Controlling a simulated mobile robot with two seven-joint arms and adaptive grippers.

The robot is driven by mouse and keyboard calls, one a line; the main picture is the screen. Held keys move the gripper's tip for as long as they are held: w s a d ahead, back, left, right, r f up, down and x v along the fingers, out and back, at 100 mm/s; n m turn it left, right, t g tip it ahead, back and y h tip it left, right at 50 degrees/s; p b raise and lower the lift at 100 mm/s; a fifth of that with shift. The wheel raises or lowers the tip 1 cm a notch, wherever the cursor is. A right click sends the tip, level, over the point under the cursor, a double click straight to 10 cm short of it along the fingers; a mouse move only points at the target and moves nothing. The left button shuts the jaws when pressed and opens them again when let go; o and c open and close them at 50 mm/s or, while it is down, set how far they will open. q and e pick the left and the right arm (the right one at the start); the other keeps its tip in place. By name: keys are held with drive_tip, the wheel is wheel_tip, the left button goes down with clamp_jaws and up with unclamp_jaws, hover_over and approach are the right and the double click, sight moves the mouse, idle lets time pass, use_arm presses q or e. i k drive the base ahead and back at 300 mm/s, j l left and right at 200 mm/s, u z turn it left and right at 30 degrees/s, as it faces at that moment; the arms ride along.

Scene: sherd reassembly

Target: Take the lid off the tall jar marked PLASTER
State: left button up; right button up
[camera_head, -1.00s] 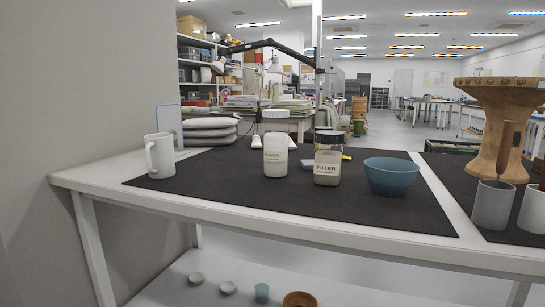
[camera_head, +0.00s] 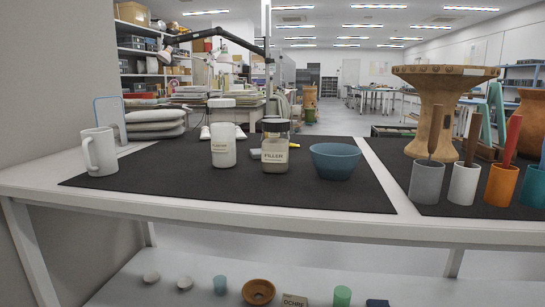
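The tall jar marked PLASTER (camera_head: 223,150) stands upright on the dark mat (camera_head: 130,178), left of the middle of the table. It looks white in its lower part and see-through above. Its wide white lid (camera_head: 222,102) sits at the top. The small label is only just readable. Neither of my grippers is in view.
A dark-lidded FILLER jar (camera_head: 275,155) stands close on the right, with a blue bowl (camera_head: 334,161) beyond it. A white mug (camera_head: 100,152) stands at the left. Tool cups (camera_head: 426,183) and a wooden stand (camera_head: 432,125) are at the right. The mat's front is clear.

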sight(223, 121)
drive_tip(key=i+j+z, duration=0.25)
drive_tip(key=i+j, duration=0.15)
drive_tip(key=i+j+z, duration=0.25)
drive_tip(key=i+j, duration=0.2)
